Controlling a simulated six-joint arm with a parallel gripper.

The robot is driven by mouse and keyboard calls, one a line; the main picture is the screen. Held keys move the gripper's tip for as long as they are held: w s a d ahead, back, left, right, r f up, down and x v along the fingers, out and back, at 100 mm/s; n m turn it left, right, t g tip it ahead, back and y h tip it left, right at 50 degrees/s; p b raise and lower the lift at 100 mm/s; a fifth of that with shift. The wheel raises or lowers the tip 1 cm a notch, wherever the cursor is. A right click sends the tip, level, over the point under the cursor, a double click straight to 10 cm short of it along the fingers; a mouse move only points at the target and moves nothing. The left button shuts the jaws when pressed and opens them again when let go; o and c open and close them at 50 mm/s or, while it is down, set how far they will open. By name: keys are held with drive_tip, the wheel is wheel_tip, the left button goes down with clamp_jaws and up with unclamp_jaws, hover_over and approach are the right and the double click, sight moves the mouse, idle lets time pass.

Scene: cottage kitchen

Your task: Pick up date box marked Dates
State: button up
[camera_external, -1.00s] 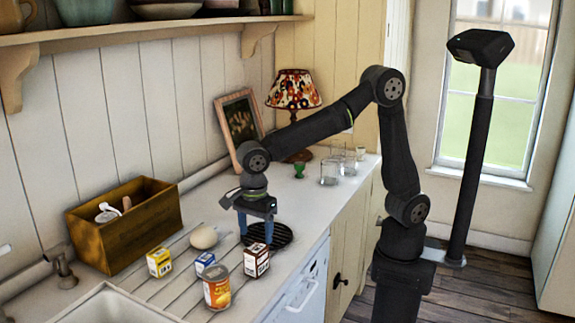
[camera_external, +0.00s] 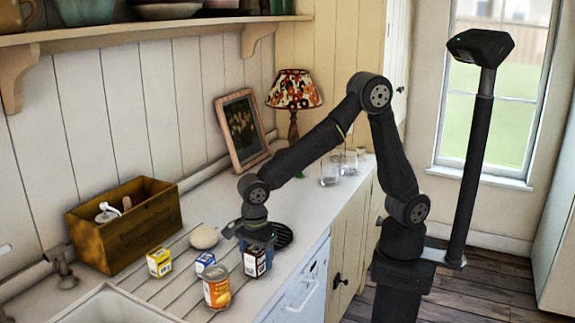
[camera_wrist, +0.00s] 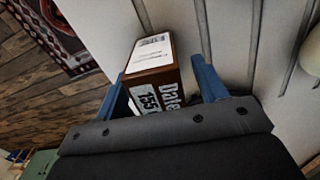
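The date box (camera_external: 258,263) is a small brown and white box standing on the counter. In the wrist view, the date box (camera_wrist: 158,83) shows its white top and a brown side with the letters "Date" and a number. My gripper (camera_external: 257,237) is over it in the external view, pointing down. In the wrist view, the blue fingers of my gripper (camera_wrist: 158,70) are open on either side of the box. A gap shows at the right finger; whether the left finger touches is unclear. The lower part of the box is hidden by my gripper there.
Close by stand a blue and white box (camera_external: 205,262), a can (camera_external: 216,288) and a yellow box (camera_external: 159,262). A pale round item (camera_external: 204,237) and a dark round grille (camera_external: 283,235) lie behind. A wooden crate (camera_external: 150,221) is at left. The counter's front edge is close.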

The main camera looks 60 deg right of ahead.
drive_tip(key=c, duration=1.1)
